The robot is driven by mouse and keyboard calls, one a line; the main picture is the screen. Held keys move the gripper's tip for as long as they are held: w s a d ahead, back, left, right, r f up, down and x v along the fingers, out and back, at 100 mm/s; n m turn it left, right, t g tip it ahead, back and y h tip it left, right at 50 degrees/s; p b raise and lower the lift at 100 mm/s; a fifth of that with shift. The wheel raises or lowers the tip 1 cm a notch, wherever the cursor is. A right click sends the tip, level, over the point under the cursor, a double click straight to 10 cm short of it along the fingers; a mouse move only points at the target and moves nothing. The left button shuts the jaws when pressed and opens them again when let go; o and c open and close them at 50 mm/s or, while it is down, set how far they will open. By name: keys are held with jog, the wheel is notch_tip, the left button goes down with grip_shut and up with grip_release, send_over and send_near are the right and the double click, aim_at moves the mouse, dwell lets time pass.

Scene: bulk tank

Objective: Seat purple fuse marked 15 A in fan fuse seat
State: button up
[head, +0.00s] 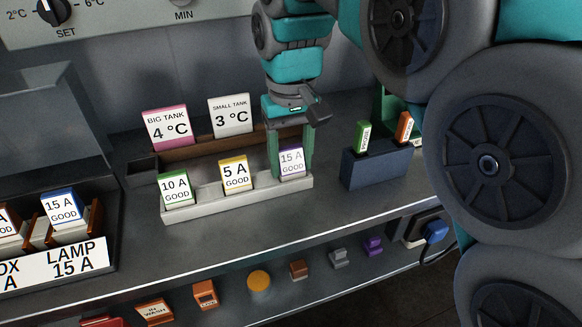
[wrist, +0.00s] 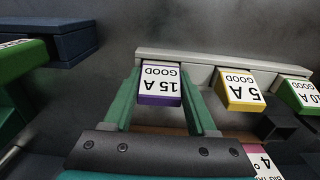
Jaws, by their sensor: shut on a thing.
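The purple fuse marked 15 A GOOD (head: 291,163) stands at the right end of a pale tray (head: 235,203). My gripper (head: 291,150) reaches down from above, its green fingers on both sides of this fuse, shut on it. In the wrist view the fuse (wrist: 160,84) shows upside down between the fingers (wrist: 162,100). It still appears to be at the tray; whether its base is clear of it I cannot tell. No seat labelled fan is in view.
A green 10 A fuse (head: 175,190) and a yellow 5 A fuse (head: 236,175) share the tray. Behind are tank cards (head: 168,128). A dark blue holder (head: 375,169) stands right. At left, a LAMP 15 A label (head: 75,258) fronts a blue-topped 15 A fuse (head: 61,208).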

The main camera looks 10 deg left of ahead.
jog(key=c, duration=0.7)
jog(key=shift+r, duration=0.1)
jog(key=shift+c, duration=0.2)
